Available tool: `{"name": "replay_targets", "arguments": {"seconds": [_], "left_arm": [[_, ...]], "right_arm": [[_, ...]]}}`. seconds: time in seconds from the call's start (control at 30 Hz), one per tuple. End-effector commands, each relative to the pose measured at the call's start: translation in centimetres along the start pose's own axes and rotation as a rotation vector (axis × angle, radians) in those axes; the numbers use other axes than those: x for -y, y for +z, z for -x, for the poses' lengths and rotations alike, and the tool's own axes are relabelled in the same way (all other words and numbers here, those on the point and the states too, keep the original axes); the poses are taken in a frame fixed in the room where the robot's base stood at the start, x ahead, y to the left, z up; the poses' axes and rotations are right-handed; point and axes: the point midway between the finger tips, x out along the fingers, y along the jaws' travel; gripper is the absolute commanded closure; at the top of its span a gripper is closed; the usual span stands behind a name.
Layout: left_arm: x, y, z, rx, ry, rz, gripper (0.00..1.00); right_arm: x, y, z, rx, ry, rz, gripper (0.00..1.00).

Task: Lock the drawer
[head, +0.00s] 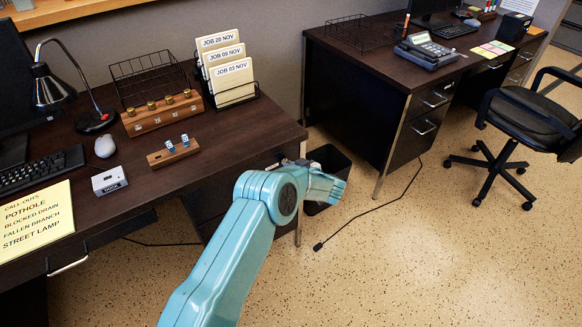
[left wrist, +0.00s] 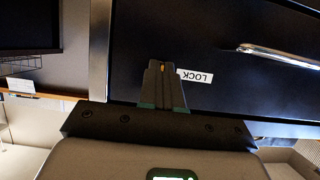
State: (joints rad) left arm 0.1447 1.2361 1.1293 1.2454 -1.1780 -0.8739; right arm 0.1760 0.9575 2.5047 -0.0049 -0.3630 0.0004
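In the left wrist view the dark drawer front (left wrist: 225,80) fills the upper right, with a metal handle (left wrist: 280,55) and a white LOCK label (left wrist: 195,76). My left gripper (left wrist: 162,68) is right beside the label, its dark fingers close together. A small brass-coloured piece (left wrist: 163,69) shows between the fingertips; whether the fingers touch it is unclear, and the lock itself is hidden. In the head view my left gripper (head: 291,163) is at the right end of the near desk (head: 235,150), mostly hidden behind my teal wrist. My right gripper is not in view.
A black bin (head: 331,163) stands behind my left wrist, between the near desk and a second desk (head: 360,95). A cable (head: 375,208) lies on the floor. An office chair (head: 525,115) is at the right. The speckled floor in front is free.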

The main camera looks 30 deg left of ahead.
Motion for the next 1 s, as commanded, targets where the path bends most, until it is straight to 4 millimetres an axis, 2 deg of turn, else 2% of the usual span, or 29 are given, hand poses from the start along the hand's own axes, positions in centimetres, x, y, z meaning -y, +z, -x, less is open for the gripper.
{"name": "replay_targets", "arguments": {"seconds": [0.17, 0.23, 0.27, 0.53, 0.63, 0.77, 1.0], "left_arm": [[0.0, 0.0, 0.0, 0.0, 0.0, -0.003, 1.0], [0.0, 0.0, 0.0, 0.0, 0.001, -0.003, 0.77], [0.0, 0.0, 0.0, 0.0, 0.001, -0.002, 0.71], [0.0, 0.0, 0.0, 0.0, 0.001, -0.001, 0.71], [-0.1, -0.1, 0.6, 0.0, 0.001, -0.001, 0.71], [-0.1, -0.2, 2.9, -0.001, 0.005, -0.002, 0.71], [-0.1, -0.2, 9.3, -0.001, 0.006, -0.003, 0.71]], "right_arm": [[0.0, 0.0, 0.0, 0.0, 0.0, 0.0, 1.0], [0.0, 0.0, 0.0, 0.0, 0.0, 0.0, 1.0], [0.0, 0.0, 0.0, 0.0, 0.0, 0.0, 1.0], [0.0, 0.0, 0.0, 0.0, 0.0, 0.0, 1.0], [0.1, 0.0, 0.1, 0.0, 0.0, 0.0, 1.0], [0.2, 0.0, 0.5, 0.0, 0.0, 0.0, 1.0], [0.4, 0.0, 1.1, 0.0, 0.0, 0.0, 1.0]]}}
